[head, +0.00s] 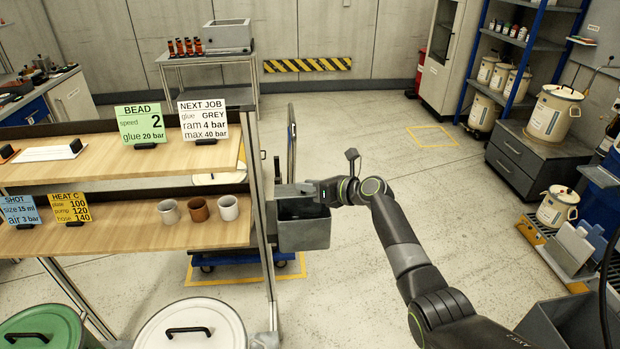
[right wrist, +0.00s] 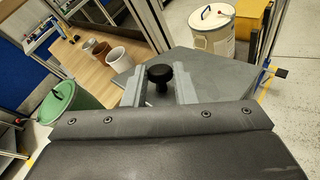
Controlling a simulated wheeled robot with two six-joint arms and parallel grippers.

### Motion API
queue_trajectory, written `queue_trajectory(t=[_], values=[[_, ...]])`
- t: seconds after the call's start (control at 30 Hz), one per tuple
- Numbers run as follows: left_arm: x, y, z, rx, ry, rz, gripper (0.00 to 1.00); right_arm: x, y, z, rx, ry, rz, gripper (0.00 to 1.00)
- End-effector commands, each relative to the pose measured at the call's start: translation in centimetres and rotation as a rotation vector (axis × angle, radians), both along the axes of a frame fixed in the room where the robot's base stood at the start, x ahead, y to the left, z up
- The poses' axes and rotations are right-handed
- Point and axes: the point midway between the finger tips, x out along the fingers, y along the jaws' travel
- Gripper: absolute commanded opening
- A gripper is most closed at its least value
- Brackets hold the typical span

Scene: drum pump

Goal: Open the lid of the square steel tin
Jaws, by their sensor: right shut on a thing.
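The square grey steel tin (head: 304,236) is at the end of the shelf unit in the head view, and its dark inside shows at the top. Its grey lid (head: 286,191) is at the tin's left rear edge, raised off the opening. In the right wrist view the lid (right wrist: 195,72) is a flat grey plate with a round black knob (right wrist: 160,73). My right gripper (head: 312,189) is above the tin, and its two fingers (right wrist: 158,88) are shut on the knob. Whether a hinge joins lid and tin is hidden. My left gripper is out of view.
The shelf unit (head: 120,232) with three cups (head: 198,210) stands left of the tin. White (head: 190,325) and green (head: 45,325) drums are in front. A blue trolley (head: 225,272) is behind the tin. The floor (head: 345,270) to the right is clear.

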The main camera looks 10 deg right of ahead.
Motion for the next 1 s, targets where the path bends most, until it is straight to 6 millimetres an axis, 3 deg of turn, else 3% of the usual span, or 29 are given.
queue_trajectory(t=[0.03, 0.1, 0.4, 1.0], values=[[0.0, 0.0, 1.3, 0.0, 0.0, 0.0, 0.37, 0.2, 0.0, 0.9, -0.001, 0.021, 0.001, 0.0], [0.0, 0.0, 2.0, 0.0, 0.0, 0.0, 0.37, 0.4, 0.0, 1.1, -0.002, 0.047, 0.0, 0.0], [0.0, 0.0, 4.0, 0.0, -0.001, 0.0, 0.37, 1.3, -0.1, 1.8, -0.002, 0.135, 0.0, 0.0], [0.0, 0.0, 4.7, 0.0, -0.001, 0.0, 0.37, 1.8, -0.1, 2.0, -0.001, 0.179, -0.001, 0.0]])
